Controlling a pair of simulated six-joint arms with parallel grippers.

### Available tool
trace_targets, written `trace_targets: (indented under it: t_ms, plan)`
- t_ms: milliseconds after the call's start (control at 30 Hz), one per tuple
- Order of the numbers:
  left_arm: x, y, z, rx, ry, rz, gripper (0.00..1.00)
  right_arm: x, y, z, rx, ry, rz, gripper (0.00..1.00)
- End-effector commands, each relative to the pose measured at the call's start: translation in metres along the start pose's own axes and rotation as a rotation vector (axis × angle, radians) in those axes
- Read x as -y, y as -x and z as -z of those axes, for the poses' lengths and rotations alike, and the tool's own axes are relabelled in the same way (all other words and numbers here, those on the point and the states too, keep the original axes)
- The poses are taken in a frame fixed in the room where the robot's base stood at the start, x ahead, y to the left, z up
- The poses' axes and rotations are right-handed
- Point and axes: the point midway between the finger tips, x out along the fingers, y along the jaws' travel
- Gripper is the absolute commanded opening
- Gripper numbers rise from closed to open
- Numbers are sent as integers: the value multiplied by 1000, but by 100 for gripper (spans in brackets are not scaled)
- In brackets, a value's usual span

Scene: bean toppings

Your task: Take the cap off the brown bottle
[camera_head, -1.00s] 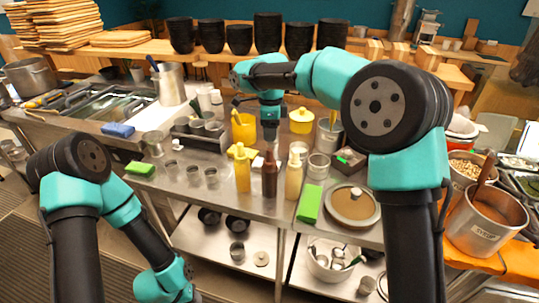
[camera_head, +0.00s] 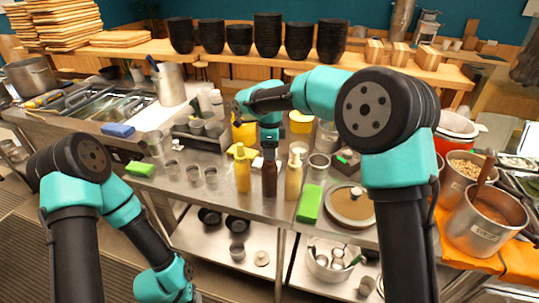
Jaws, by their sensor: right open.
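The brown bottle (camera_head: 269,181) stands upright on the steel counter, between a yellow bottle (camera_head: 242,172) on its left and a cream bottle (camera_head: 293,176) on its right. My right gripper (camera_head: 269,152) points down directly over the top of the brown bottle and is open. It covers the bottle's cap, so I cannot tell whether the fingers are around the cap or just above it. My left arm hangs low at the left, in front of the counter; its gripper is out of view.
A green block (camera_head: 310,203) and a round lid (camera_head: 350,206) lie right of the bottles. Small metal cups (camera_head: 194,174) stand to the left. A yellow container (camera_head: 301,122) is behind.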

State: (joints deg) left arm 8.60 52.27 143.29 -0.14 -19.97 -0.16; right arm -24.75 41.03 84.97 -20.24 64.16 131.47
Motion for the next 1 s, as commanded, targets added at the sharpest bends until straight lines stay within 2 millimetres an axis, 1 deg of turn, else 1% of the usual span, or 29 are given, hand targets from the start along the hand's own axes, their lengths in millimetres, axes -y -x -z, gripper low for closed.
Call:
trace_targets:
  t_ms: [100,533,567,900,1000]
  plan:
    - [0,0,0,0,0,0,43,0,-6,0,-1,0,-1,55]
    - [0,0,0,0,0,0,43,0,-6,0,0,1,0,55]
    - [0,0,0,0,0,0,43,0,-6,0,0,1,0,53]
    - [0,0,0,0,0,0,43,0,-6,0,0,1,0,20]
    - [0,0,0,0,0,0,43,0,-6,0,0,1,0,13]
